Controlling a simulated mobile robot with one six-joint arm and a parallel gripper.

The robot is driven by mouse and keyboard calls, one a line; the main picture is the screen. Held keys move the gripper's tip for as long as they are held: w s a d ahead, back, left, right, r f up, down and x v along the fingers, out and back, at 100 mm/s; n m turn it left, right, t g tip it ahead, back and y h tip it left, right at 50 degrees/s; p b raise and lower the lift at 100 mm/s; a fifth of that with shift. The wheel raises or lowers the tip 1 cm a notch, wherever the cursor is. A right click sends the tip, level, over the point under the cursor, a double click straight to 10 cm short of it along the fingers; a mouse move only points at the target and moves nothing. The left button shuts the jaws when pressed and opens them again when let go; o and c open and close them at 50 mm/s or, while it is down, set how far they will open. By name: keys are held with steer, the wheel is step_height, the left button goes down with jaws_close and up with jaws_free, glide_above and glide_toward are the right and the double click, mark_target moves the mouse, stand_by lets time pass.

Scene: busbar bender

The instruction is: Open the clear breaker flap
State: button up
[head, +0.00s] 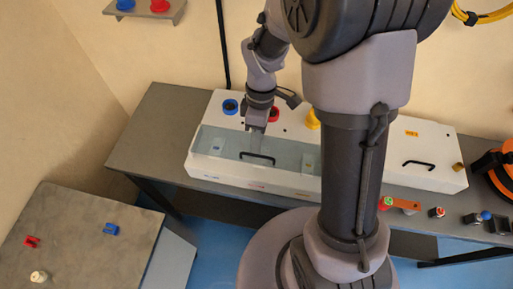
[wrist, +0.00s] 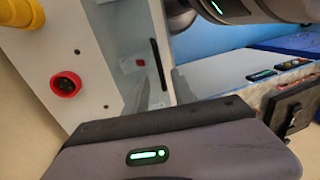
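The clear breaker flap (head: 228,146) covers the left part of a white cabinet in the head view and looks closed. Its black bar handle (head: 257,158) lies near the front edge. In the wrist view, the flap (wrist: 133,38) shows as a greyish clear pane with the black handle (wrist: 158,65) standing along it.
A blue ring (head: 231,106), a red ring (head: 274,114) and a yellow knob (head: 313,120) sit behind the flap. A second black handle (head: 418,163) is on the cabinet's right part. A grey side table (head: 85,235) holds small red and blue pieces. My arm hides the cabinet's middle.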

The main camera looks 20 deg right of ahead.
glide_above(257, 159)
step_height(257, 159, down, 4)
steer(key=shift+f+b, duration=0.1)
steer(key=shift+b, duration=0.25)
steer(key=shift+c, duration=0.4)
jaws_close()
stand_by(0.8)
